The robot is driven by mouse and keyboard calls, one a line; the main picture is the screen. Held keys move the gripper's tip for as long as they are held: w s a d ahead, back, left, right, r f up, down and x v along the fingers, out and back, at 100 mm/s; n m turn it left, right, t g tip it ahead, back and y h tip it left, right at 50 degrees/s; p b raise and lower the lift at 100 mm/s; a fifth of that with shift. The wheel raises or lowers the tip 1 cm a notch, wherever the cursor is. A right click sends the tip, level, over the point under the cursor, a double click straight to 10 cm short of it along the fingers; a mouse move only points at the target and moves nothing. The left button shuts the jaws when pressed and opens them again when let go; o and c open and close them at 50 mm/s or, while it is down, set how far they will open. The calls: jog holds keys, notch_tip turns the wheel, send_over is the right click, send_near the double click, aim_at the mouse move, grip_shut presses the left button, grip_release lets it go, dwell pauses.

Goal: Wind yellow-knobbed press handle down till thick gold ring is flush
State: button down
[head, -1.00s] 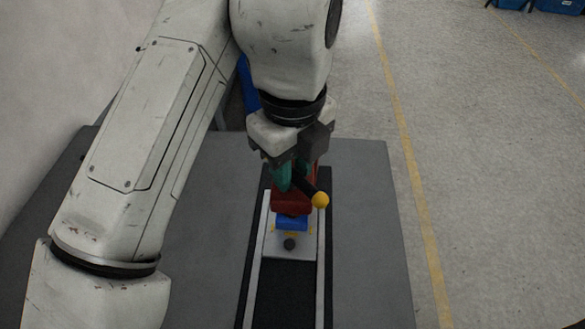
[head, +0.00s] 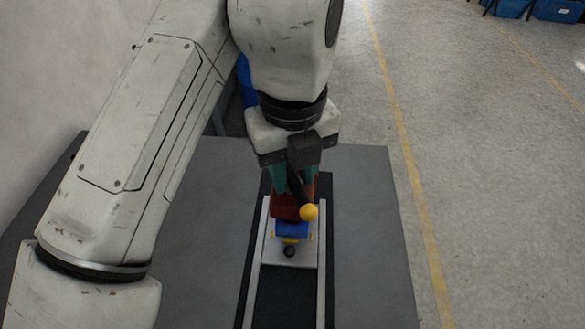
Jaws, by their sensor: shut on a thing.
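The press handle ends in a yellow knob (head: 309,212) in the head view. Its dark bar runs up from the knob to my gripper (head: 292,180). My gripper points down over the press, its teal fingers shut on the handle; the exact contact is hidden. The red press body (head: 290,206) stands just below the fingers. A blue block (head: 292,230) sits under it, with small gold-yellow bits showing at its sides. Whether these are the thick gold ring, and whether it is flush, I cannot tell.
The press stands over a light plate (head: 303,254) with a dark round knob (head: 289,251), between two pale rails on a black strip. The grey table (head: 370,240) is clear on both sides. Blue bins (head: 555,10) stand far off on the floor.

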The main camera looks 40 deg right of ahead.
jog(key=c, duration=1.1)
grip_release()
jog(key=shift+r, duration=0.1)
jog(key=shift+r+p, duration=3.15)
jog(key=shift+r, duration=0.3)
